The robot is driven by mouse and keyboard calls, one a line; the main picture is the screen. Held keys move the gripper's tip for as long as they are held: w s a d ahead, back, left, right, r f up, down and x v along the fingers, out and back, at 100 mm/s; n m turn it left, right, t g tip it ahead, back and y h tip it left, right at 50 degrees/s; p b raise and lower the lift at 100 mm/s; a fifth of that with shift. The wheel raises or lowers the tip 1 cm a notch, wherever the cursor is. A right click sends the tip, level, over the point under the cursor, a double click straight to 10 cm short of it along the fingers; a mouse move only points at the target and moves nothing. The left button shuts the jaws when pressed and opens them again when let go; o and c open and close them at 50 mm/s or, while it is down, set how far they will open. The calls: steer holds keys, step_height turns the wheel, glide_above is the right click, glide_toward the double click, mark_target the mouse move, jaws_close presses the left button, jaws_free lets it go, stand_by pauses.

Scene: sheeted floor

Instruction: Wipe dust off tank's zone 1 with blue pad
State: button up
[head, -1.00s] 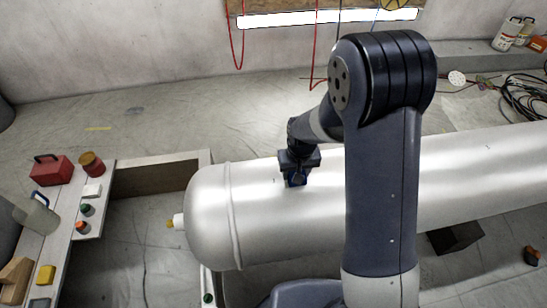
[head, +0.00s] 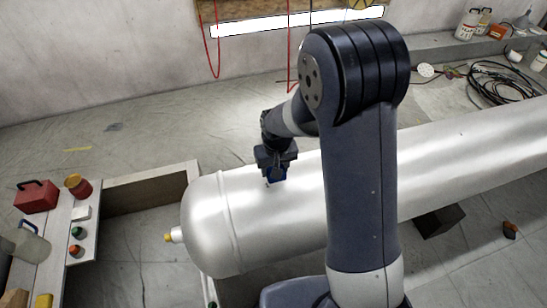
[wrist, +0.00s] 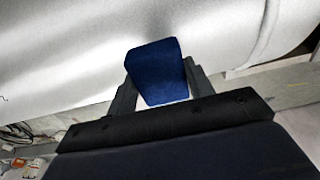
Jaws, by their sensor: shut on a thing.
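The tank (head: 310,200) is a long silver cylinder lying across the head view, with a rounded left end, a raised band near that end and a yellow-tipped fitting. My gripper (head: 276,172) is over the tank's upper side, right of the band. It is shut on the blue pad (wrist: 158,72), which shows between the two fingers in the wrist view. No dust or zone marking can be made out clearly.
A bench (head: 60,246) at left holds a red container (head: 36,197), a jug (head: 31,243) and several small items. A wooden-sided frame (head: 150,190) stands by the tank's left end. Black cable coils (head: 503,82) lie at the back right. A dark block (head: 438,221) sits beside the tank.

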steer(key=shift+r+p, duration=0.7)
steer(key=shift+r, duration=0.6)
